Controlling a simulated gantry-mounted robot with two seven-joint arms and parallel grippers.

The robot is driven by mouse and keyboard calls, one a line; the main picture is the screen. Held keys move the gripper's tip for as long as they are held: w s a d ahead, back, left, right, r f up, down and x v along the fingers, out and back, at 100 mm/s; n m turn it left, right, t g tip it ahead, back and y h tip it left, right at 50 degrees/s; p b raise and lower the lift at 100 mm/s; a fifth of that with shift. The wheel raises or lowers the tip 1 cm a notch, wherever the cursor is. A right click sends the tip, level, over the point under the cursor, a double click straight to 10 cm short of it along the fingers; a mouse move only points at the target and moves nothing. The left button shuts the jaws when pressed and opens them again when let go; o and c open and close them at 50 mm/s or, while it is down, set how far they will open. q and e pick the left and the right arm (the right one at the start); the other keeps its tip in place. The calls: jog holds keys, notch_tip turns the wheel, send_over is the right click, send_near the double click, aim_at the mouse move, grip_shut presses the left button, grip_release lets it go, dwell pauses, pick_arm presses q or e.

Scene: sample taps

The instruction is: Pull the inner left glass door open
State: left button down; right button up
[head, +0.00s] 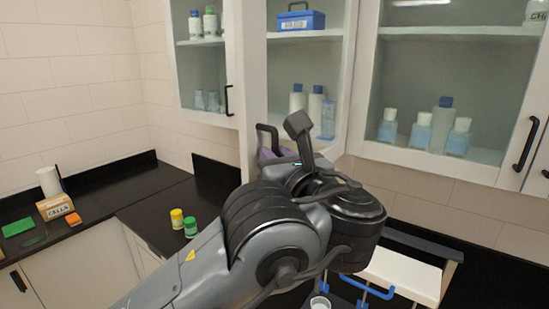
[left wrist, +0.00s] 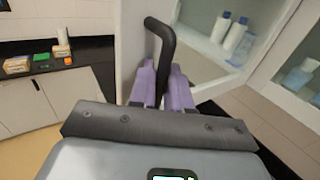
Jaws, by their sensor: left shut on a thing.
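My left gripper (left wrist: 163,85), with purple fingers, is shut on the lower part of this handle. In the head view my own arm hides most of the left gripper (head: 271,155). My right gripper is not in view.
The open compartment holds a blue box (head: 301,20) and several bottles (head: 316,102). Closed glass doors flank it, with handles at left (head: 228,100) and right (head: 526,144). Below, the black counter (head: 150,200) carries yellow (head: 177,218) and green (head: 191,227) jars.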

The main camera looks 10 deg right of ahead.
pick_arm(q)
jog(key=shift+f, duration=0.1)
jog(key=c, duration=1.3)
grip_release()
jog(key=shift+d, duration=0.1)
jog(key=s+d+b, duration=0.1)
jog(key=s+b, duration=0.2)
jog(key=s, duration=0.7)
jog(key=shift+s, duration=0.35)
